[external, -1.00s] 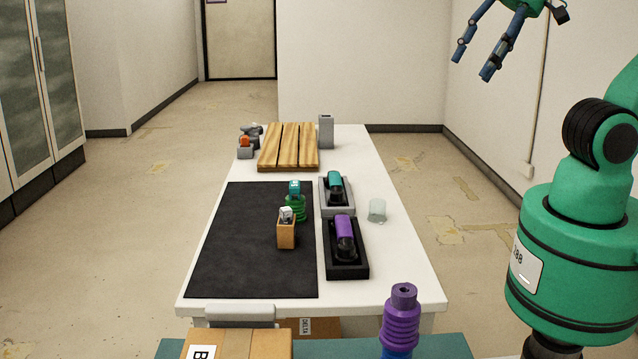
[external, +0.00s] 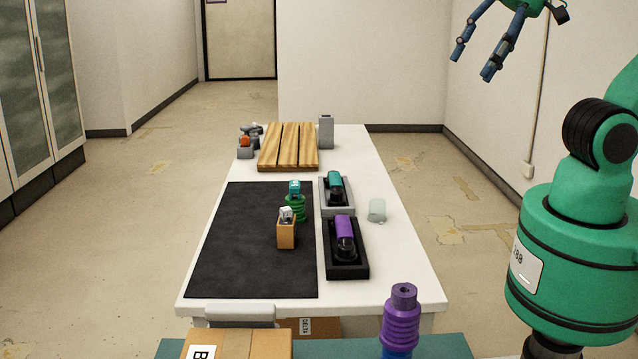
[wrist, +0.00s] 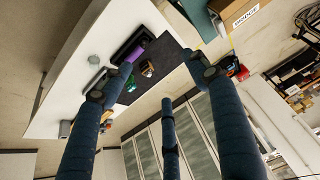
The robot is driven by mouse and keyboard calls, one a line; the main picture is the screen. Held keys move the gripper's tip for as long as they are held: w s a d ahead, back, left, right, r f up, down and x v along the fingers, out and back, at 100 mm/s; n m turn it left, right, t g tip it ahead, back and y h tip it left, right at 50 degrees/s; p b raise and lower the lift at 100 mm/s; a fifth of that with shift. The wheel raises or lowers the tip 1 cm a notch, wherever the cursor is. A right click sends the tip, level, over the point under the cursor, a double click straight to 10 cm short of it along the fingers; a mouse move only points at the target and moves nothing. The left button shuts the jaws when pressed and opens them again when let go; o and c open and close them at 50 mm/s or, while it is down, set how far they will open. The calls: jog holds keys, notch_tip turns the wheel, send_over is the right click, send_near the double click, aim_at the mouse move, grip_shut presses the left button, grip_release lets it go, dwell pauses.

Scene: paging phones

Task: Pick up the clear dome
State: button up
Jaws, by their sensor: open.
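The clear dome (external: 377,210) is a small, pale, see-through piece on the white table (external: 405,265), right of the two phone cradles and near the table's right edge. Nothing touches it. My gripper (external: 473,62) is high at the upper right, well above and away from the dome. Its dark blue fingers are spread, open and empty.
A black cradle (external: 360,268) with a purple handset and a grey cradle (external: 347,211) with a teal handset stand left of the dome. A black mat (external: 245,255) holds a wooden holder (external: 286,236) and a green coil (external: 296,211). A slatted wooden board (external: 288,147) lies behind.

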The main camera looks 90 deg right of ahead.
jog(key=w+d+f+m+g, duration=0.1)
jog(key=w+d+f, duration=0.3)
jog(key=w+d, duration=0.35)
jog(key=m+g, duration=0.3)
jog(key=g, duration=0.2)
send_over(378, 200)
notch_tip(378, 200, down, 28)
jog(key=shift+f, duration=0.35)
jog(key=shift+f+b, duration=0.55)
jog(key=shift+f, duration=3.75)
